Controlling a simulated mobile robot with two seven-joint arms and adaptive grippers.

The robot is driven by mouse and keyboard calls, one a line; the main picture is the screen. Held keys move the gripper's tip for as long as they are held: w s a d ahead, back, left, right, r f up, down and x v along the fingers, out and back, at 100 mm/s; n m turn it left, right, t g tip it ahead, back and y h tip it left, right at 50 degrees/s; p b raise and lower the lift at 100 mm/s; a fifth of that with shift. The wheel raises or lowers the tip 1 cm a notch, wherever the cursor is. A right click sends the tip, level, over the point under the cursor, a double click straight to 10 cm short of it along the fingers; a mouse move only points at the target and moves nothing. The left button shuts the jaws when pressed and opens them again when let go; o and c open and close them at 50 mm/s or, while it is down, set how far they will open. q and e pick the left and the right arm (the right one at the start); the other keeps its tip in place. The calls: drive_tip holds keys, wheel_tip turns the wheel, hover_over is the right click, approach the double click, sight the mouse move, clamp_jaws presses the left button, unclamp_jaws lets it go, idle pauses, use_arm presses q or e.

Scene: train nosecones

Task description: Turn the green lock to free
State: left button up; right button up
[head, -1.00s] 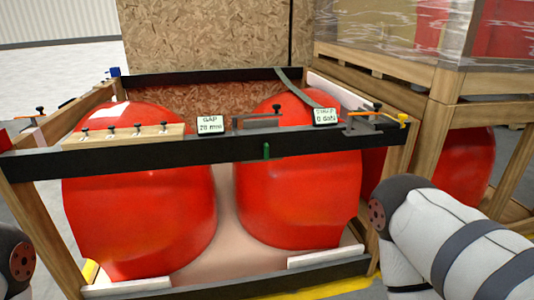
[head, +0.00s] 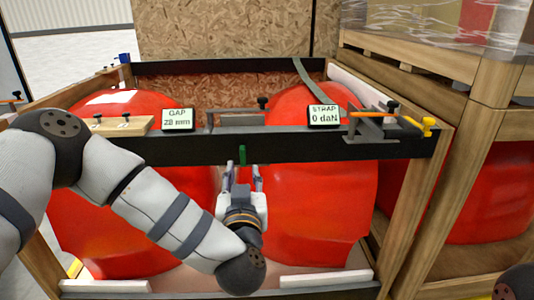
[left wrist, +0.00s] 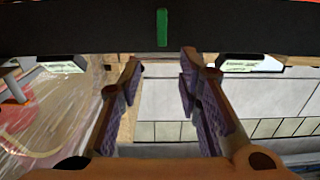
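The green lock (head: 242,155) is a small upright green bar on the front face of the black crossbar (head: 300,147). It also shows in the left wrist view (left wrist: 162,27), vertical, at top centre. My left gripper (head: 243,172) is open and empty just below the lock, its fingers pointing up at the bar. In the left wrist view its two fingers (left wrist: 161,62) stand apart on either side of the lock's line, short of it. No contact shows. My right gripper is out of view.
Two red nosecones (head: 320,200) stand in the wooden frame behind the crossbar. On the bar are a display reading GAP 28 mm (head: 178,119), a display reading STRAP 0 daN (head: 324,115) and an orange-handled ratchet (head: 415,125). A wooden crate (head: 480,90) stands at the right.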

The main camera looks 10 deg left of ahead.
sight(242, 152)
use_arm(q)
drive_tip(key=b+x, duration=0.1)
drive_tip(key=x, duration=0.9)
drive_tip(key=shift+w+a+f, duration=0.15)
drive_tip(key=shift+w+a, duration=0.1)
clamp_jaws()
